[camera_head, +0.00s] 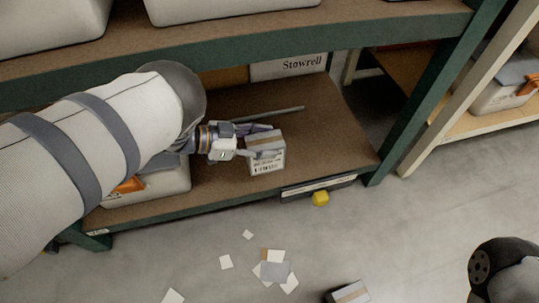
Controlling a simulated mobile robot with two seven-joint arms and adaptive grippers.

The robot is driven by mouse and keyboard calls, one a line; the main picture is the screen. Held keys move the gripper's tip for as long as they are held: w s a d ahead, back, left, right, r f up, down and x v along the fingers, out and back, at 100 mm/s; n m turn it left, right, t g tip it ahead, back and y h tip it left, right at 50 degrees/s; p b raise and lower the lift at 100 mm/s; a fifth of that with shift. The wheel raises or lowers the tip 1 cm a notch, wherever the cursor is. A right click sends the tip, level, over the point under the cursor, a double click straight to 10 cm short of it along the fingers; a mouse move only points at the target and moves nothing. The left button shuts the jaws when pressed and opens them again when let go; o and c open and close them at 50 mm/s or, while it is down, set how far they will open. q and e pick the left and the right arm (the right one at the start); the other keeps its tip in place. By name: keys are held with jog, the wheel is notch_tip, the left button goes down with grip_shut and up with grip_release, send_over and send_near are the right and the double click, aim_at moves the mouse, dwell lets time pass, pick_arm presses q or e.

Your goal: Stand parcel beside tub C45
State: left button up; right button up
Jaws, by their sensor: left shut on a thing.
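The parcel (267,157), a small grey box with a tan tape strip on top and a printed label on its front, is at the lower shelf (335,150). My left gripper (251,148) reaches in from the left and is shut on it. The parcel looks upright; I cannot tell if its base touches the board. My right gripper is out of view.
A thin grey rod (275,114) and a "Stowrell" box (289,67) lie behind the parcel. A green post (430,95) bounds the shelf at right. Shelf right of the parcel is clear.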

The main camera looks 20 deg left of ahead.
pick_arm(q)
jog(key=w+f+b, duration=0.2)
jog(key=shift+a+f, duration=0.15)
jog(key=shift+f, duration=0.15)
jog(key=f+b, duration=0.1)
jog(key=f, duration=0.1)
jog(key=f+b, duration=0.1)
jog(key=shift+w+f+b, duration=0.3)
jog(key=shift+f+b, duration=0.05)
jog(key=shift+r, duration=0.35)
jog(key=shift+f, duration=0.7)
jog(key=o, duration=1.4)
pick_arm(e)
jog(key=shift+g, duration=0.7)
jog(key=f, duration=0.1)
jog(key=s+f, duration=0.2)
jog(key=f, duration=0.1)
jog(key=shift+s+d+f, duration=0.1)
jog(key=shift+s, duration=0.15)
pick_arm(q)
jog(key=shift+o, duration=0.2)
